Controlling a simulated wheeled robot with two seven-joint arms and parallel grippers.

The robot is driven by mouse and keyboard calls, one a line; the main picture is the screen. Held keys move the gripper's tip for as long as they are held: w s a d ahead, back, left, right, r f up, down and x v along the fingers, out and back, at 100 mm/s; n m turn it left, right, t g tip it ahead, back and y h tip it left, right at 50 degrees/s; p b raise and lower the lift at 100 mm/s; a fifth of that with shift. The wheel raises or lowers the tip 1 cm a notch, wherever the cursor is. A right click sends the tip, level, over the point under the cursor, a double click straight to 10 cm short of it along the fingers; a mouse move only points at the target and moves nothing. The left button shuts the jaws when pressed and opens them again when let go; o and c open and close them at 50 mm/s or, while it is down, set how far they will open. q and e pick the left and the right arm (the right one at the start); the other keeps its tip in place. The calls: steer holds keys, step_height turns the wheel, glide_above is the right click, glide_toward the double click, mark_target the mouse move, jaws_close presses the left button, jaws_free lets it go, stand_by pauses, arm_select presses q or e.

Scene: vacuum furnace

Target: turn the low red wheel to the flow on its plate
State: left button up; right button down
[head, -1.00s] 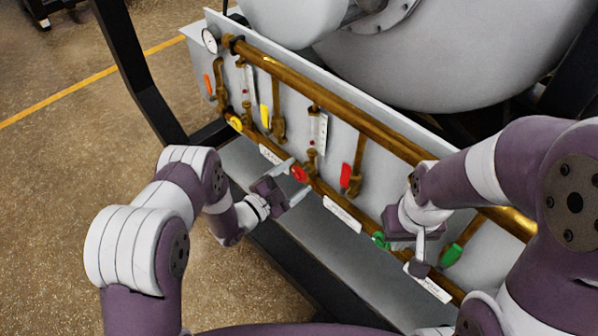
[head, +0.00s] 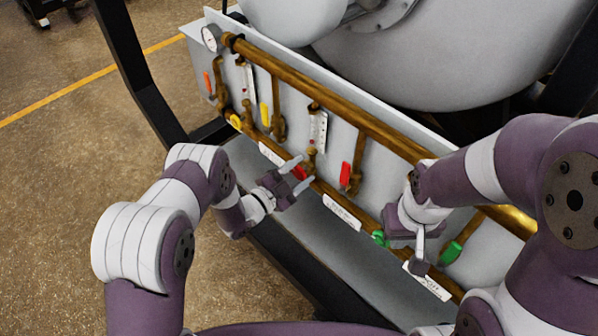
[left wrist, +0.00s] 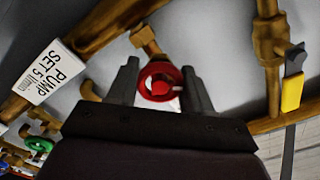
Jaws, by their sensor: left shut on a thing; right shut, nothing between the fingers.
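The low red wheel (head: 299,172) sits on the lower brass pipework, below a white-scaled flow tube (head: 318,130). My left gripper (head: 299,175) is shut on it, one finger on each side. In the left wrist view the red wheel (left wrist: 159,82) shows between the two fingers. A white plate (left wrist: 48,72) beside it reads "PUMP SET 5 l/min"; in the head view a white plate (head: 342,212) lies right of the wheel, its text too small to read. The tube's reading is also too small to read. My right gripper (head: 420,262) is shut and empty near the green wheel (head: 379,238).
A red lever (head: 345,175) stands right of the wheel, a yellow lever (head: 264,114) to its left, and a green lever (head: 451,252) farther right. A yellow wheel (head: 234,121) is farther left. A grey ledge (head: 290,232) runs below the panel.

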arm_select(q)
steer(key=n, duration=0.3)
steer(key=shift+f+b, duration=0.1)
steer(key=shift+b, duration=0.3)
steer(key=n, duration=0.7)
steer(key=shift+n+b, duration=0.3)
steer(key=shift+b, duration=0.1)
steer(key=shift+n, duration=1.8)
steer(key=o, duration=1)
steer(key=shift+o, duration=0.2)
steer(key=shift+a, duration=0.1)
